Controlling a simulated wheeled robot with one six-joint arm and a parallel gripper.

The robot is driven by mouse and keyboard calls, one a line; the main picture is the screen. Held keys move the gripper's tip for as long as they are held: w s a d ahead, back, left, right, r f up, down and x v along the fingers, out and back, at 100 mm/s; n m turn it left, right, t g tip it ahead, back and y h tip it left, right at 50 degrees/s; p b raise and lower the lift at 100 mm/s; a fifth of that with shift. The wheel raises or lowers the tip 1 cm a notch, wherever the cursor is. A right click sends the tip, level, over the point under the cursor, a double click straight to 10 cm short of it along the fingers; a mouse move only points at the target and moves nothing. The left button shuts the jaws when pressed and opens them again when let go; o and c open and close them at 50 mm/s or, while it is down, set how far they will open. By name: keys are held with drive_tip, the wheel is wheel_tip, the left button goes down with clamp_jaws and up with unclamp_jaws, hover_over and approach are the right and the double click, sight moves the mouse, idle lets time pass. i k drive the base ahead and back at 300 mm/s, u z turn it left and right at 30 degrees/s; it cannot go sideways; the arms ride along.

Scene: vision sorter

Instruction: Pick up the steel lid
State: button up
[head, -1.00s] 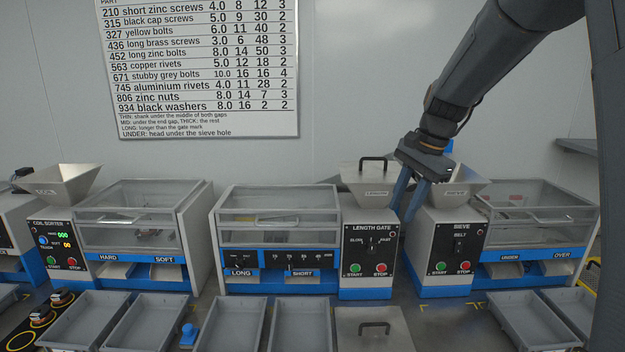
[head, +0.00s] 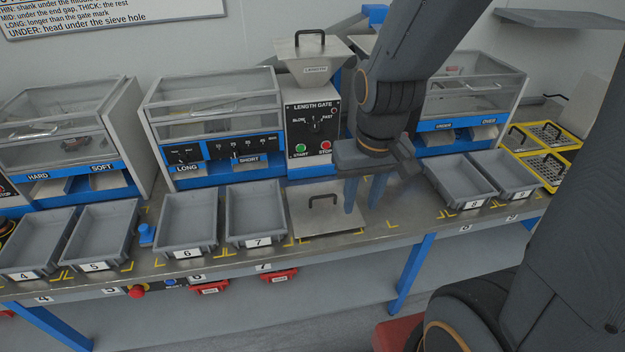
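The steel lid (head: 324,222) is a flat square plate with a dark arched handle (head: 322,200). It lies on the bench to the right of tray 7. My gripper (head: 362,205) points down with its two blue fingers apart and nothing between them. It appears at the right edge of the lid, to the right of the handle. I cannot tell how high the fingertips are above the bench.
Grey trays 6 (head: 187,224) and 7 (head: 256,212) stand left of the lid; tray 8 (head: 459,184) stands to the right. The length gate machine (head: 312,130) rises behind it. A second handled lid covers the length hopper (head: 313,50).

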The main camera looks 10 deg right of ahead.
sight(314, 208)
drive_tip(key=z, duration=2.1)
drive_tip(key=k, duration=0.95)
drive_tip(key=u, duration=1.5)
drive_tip(key=i, duration=0.5)
